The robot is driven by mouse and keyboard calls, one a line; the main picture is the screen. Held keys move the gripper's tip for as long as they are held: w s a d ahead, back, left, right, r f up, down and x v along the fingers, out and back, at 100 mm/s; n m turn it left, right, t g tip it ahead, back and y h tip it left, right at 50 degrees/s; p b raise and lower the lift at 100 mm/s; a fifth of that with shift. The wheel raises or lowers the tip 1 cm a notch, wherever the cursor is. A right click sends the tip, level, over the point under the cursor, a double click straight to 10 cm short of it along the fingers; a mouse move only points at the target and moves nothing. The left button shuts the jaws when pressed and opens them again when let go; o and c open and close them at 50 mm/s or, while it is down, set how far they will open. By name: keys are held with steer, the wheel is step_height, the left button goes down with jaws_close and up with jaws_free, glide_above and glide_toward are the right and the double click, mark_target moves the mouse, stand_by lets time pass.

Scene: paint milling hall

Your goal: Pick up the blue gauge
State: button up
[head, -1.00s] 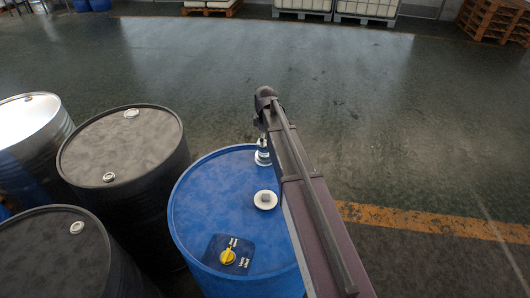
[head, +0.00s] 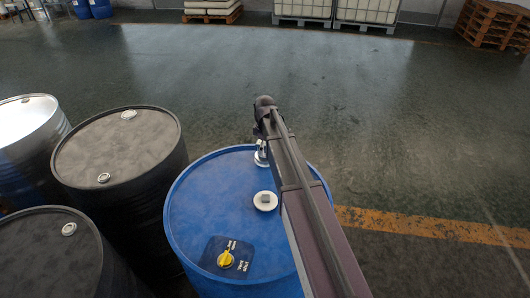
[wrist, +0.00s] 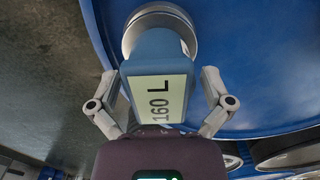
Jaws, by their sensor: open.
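The blue gauge (wrist: 160,57) has a pale plate reading "160 L" and a round silver-white end fitting. It stands at the far edge of the blue drum's lid (head: 212,205). In the head view the gauge (head: 261,155) is small and mostly hidden behind my arm. My gripper (wrist: 159,78) is open, with one finger on each side of the gauge's body. Gaps show between the fingers and the gauge. In the head view my arm hides most of the gripper.
A dark drum (head: 120,150), another dark drum (head: 45,255) and a silvery drum (head: 25,125) crowd the left. Open floor (head: 400,130) lies beyond and to the right.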

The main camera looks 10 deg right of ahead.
steer(key=c, duration=1.1)
steer(key=shift+r, duration=0.1)
steer(key=shift+c, duration=0.2)
step_height(320, 180, up, 2)
steer(key=p, duration=0.2)
steer(key=shift+r+p, duration=0.25)
steer(key=shift+p, duration=0.15)
steer(key=shift+s+r+p, duration=0.45)
steer(key=shift+r+p, duration=0.1)
steer(key=shift+r, duration=0.05)
steer(key=s+d+r+p, duration=0.1)
steer(key=s+d, duration=0.2)
steer(key=s, duration=1.1)
steer(key=shift+s, duration=0.4)
step_height(320, 180, up, 11)
steer(key=p, duration=1.1)
